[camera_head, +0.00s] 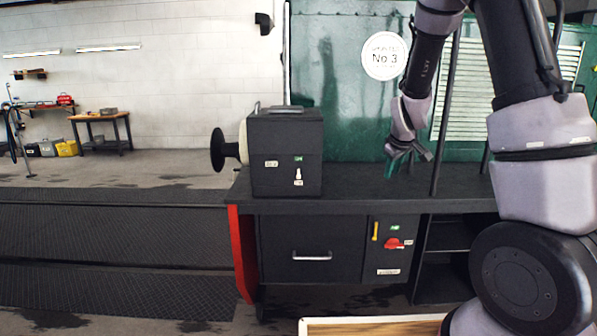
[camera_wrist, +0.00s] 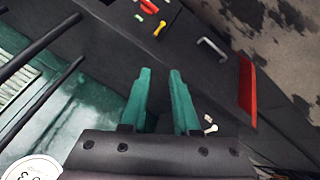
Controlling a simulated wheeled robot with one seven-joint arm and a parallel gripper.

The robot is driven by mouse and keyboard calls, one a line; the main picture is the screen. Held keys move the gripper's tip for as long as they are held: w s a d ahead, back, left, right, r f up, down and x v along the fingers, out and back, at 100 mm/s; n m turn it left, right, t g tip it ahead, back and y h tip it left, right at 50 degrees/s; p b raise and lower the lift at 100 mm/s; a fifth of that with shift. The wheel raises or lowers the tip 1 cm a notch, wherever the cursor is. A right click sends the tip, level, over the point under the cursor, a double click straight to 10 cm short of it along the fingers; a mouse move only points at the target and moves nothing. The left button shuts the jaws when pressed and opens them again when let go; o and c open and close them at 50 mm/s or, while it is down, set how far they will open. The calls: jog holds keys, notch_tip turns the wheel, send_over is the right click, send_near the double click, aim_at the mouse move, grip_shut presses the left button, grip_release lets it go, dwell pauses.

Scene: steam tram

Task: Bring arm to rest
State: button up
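My gripper (camera_head: 391,170) hangs from my arm above the black counter (camera_head: 365,187), right of the black box, pointing down. In the wrist view its two teal fingers (camera_wrist: 160,78) stand apart with a clear gap and nothing between them. The gripper is open and empty. I cannot tell the exact height of the fingertips over the counter. My arm comes in from the right side of the head view and bends down to the gripper.
A black box (camera_head: 286,152) with a small white lever stands on the counter. Below are a drawer (camera_head: 311,257) and a panel with a red switch (camera_head: 392,243). A dark upright post (camera_head: 446,115) stands just right of my gripper. A green wall (camera_head: 345,100) is behind.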

jog(key=s+a+r+m+y, duration=0.25)
jog(key=s+r+m, duration=0.25)
jog(key=s+r, duration=0.9)
jog(key=s+r+m, duration=0.2)
jog(key=s+r, duration=0.2)
jog(key=s, duration=0.4)
jog(key=s+a+r+m, duration=0.1)
jog(key=s+r+m, duration=0.2)
jog(key=s, duration=0.5)
jog(key=shift+a+r+t, duration=0.25)
jog(key=shift+r+t, duration=0.05)
jog(key=shift+r, duration=0.25)
jog(key=shift+w+y, duration=0.1)
jog(key=shift+y, duration=0.15)
